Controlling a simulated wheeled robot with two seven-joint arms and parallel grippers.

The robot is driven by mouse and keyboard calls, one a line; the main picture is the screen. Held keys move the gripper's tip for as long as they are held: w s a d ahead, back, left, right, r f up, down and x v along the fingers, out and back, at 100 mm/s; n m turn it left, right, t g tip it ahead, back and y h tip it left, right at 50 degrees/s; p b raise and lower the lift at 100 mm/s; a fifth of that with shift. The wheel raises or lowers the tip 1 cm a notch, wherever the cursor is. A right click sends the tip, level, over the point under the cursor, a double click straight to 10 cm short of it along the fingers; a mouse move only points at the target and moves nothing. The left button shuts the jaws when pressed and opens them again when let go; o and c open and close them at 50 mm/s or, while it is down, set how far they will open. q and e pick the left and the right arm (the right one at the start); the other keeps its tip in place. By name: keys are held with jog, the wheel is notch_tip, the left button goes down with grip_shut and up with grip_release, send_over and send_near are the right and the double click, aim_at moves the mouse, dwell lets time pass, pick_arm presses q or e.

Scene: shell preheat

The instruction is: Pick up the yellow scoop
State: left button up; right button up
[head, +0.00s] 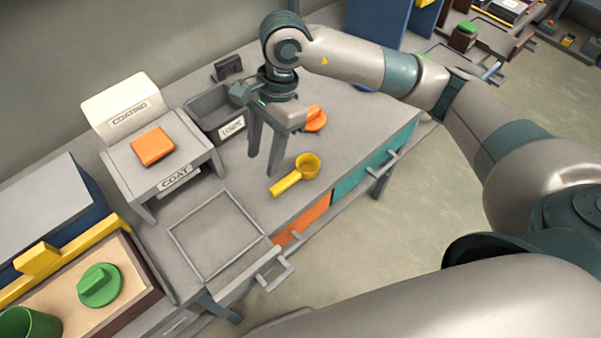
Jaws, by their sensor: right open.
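The yellow scoop (296,175) lies on the grey worktop, with its round cup to the right and its handle pointing to the lower left. My right gripper (262,160) is open and empty, with its fingers pointing down. In the picture it is just above and left of the scoop, apart from it; its exact height over the worktop is hard to tell. My left gripper does not show.
A grey bin (205,111) and an orange lid-like piece (315,121) stand behind the gripper. A COAT stand (190,160) with an orange block (152,146) is to the left. A square outline (217,235) on the bench is empty. A green knobbed lid (99,286) lies lower left.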

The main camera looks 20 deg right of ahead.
jog(key=w+d+t+h, duration=0.1)
jog(key=w+d+h, duration=0.2)
jog(key=d, duration=0.3)
jog(key=p, duration=0.2)
send_over(291, 176)
jog(key=shift+f, duration=2.05)
notch_tip(291, 176, down, 6)
jog(key=shift+r+p, duration=0.15)
jog(key=shift+p, duration=0.85)
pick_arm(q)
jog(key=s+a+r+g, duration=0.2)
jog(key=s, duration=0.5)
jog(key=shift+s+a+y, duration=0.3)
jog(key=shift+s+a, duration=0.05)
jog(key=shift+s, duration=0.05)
pick_arm(e)
jog(key=shift+f, duration=0.75)
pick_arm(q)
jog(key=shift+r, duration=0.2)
